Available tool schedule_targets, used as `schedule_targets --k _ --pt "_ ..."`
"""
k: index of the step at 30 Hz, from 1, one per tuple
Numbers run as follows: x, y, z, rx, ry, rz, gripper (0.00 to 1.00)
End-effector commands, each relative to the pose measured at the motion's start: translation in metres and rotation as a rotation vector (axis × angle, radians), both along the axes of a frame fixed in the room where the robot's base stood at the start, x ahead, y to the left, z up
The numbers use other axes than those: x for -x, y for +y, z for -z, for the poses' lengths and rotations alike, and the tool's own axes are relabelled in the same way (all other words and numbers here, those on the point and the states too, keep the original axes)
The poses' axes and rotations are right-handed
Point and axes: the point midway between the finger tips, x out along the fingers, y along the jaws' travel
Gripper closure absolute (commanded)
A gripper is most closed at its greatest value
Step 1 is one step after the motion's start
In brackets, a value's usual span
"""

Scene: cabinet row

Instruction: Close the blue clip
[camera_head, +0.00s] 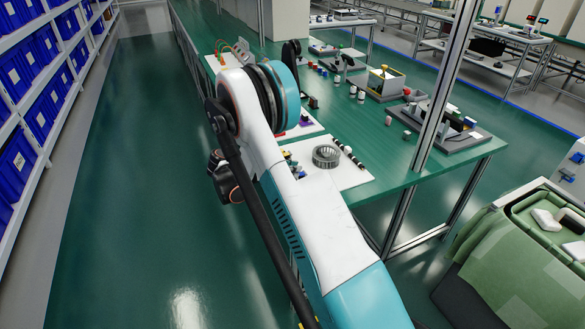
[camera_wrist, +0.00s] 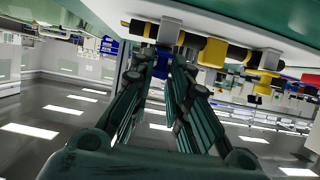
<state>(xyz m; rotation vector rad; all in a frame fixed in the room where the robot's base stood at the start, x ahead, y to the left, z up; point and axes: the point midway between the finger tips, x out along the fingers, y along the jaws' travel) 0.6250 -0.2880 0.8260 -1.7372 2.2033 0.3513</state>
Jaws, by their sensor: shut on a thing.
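The blue clip (camera_wrist: 161,68) shows in the wrist view between the tips of my gripper (camera_wrist: 160,60). The fingers are drawn together around it, and the tips partly hide it. It sits just below a dark rod (camera_wrist: 196,41) that runs across the top of this view. Whether the clip itself is open or shut cannot be told. In the head view my arm hides my gripper and most of what is at its tips.
Yellow clips (camera_wrist: 212,52) and a red one (camera_wrist: 311,79) are right of my gripper in the wrist view. In the head view, a white board (camera_head: 345,174) with a grey ring (camera_head: 326,156) lies on the green table (camera_head: 440,163). Open floor (camera_head: 140,200) lies left.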

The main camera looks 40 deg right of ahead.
Motion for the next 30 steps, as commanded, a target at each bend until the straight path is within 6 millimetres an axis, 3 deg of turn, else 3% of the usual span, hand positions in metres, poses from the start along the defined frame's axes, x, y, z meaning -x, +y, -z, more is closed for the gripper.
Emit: schedule_targets --k 20,21,23,30 --pt "-0.0003 0.002 0.0047 0.059 0.016 0.001 1.0" --pt "-0.0003 0.002 0.0047 0.058 0.015 0.001 0.79" --pt "-0.0004 0.0019 0.0046 0.059 0.016 0.001 0.66" --pt "-0.0003 0.0019 0.0042 0.059 0.016 0.001 0.64"
